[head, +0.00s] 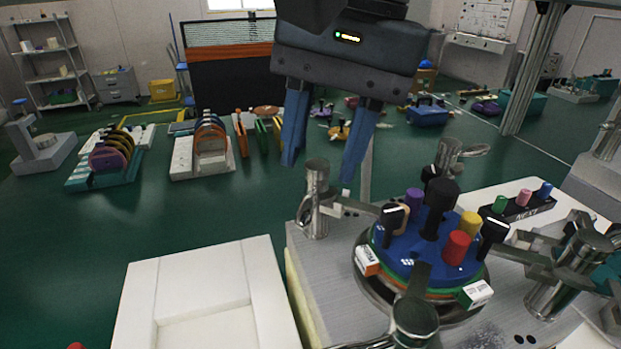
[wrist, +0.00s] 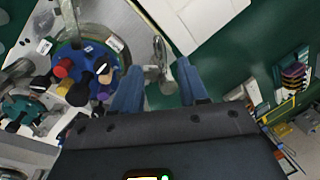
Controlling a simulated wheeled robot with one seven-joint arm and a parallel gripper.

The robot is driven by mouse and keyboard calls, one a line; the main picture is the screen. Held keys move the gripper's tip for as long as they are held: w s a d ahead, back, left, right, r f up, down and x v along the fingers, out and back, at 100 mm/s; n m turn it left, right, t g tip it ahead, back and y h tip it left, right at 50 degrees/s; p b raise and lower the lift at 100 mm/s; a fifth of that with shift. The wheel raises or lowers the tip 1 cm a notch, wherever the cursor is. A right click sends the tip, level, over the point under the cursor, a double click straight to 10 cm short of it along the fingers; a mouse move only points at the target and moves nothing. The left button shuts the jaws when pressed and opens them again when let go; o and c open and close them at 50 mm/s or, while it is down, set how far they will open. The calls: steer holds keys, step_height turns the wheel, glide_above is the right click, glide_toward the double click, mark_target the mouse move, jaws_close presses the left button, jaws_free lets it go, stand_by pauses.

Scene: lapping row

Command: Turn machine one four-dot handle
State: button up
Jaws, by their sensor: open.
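The near machine has a round blue plate (head: 402,247) with a tall black knob (head: 438,205), a red peg (head: 457,247), a yellow peg and a purple peg on it. Metal posts with flat lever arms stand around the plate. I cannot make out four dots on any handle. My gripper (head: 319,172) is open and empty, fingers pointing down above and around the back-left post's area. In the wrist view a metal post (wrist: 162,55) shows between and beyond the fingertips (wrist: 160,75).
A white tray (head: 205,300) lies to the left of the machine. More posts crowd the right side. Racks of coloured discs (head: 108,160) stand on the green floor beyond.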

mark_target(308, 205)
steer(key=shift+w+a+f, duration=0.1)
steer(key=shift+a+f, duration=0.05)
steer(key=shift+f, duration=0.75)
steer(key=shift+s+a+f, duration=0.1)
steer(key=shift+a+f, duration=0.1)
steer(key=shift+f, duration=0.7)
steer(key=shift+w+a+f, duration=0.1)
steer(key=shift+a+f, duration=0.05)
steer(key=shift+f, duration=0.75)
steer(key=shift+c, duration=0.2)
jaws_close()
